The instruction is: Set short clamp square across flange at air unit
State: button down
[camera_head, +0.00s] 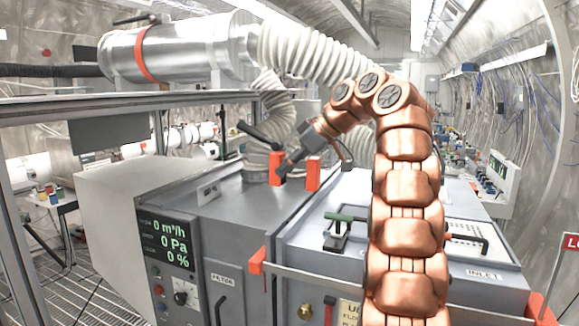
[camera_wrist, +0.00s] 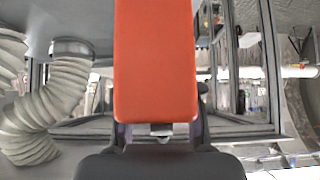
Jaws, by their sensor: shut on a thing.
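My gripper (camera_head: 288,165) is low over the air unit's top, beside the ribbed hose. It is shut on an orange-red block-like piece, likely the short clamp, which fills the middle of the wrist view (camera_wrist: 155,65). In the head view, orange-red pieces stand at the left (camera_head: 276,166) and right (camera_head: 313,175) of the gripper; I cannot tell how they join. The air unit (camera_head: 235,205) is a grey box with a lit display. The flange at the hose's foot (camera_head: 258,172) is partly hidden, so whether the clamp touches it or sits square cannot be told.
A dark lever (camera_head: 259,135) sticks out by the hose. A steel duct (camera_head: 180,52) and a pale ribbed hose (camera_head: 310,52) pass above. A metal frame (camera_head: 110,105) stands at left.

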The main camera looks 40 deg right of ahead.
dwell(0.4)
jog(key=shift+f, duration=1.2)
jog(key=shift+f+b, duration=0.35)
jog(key=shift+f, duration=1.05)
jog(key=shift+f+b, duration=0.65)
jog(key=shift+f, duration=0.5)
jog(key=shift+f+b, duration=0.55)
jog(key=shift+b, duration=0.05)
jog(key=c, duration=0.7)
grip_release()
jog(key=shift+f, duration=0.1)
